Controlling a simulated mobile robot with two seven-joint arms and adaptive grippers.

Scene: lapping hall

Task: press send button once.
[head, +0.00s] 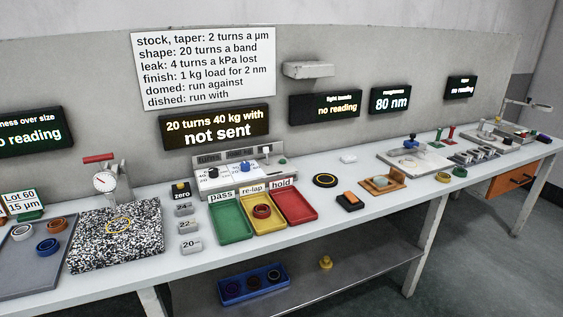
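A grey console (237,155) stands at the back of the bench, behind the coloured trays. It has a white scaled panel with a black knob (213,172), a blue-and-white lever or knob, and a small dark green button (282,161) at its right end. No "send" label can be read, so I cannot tell for certain that this is the send button. The display (214,127) above reads "20 turns 40 kg with not sent". Neither of my grippers is in view.
A speckled plate (117,234) and dial gauge (104,181) stand left. An orange-topped block (350,201) is right.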

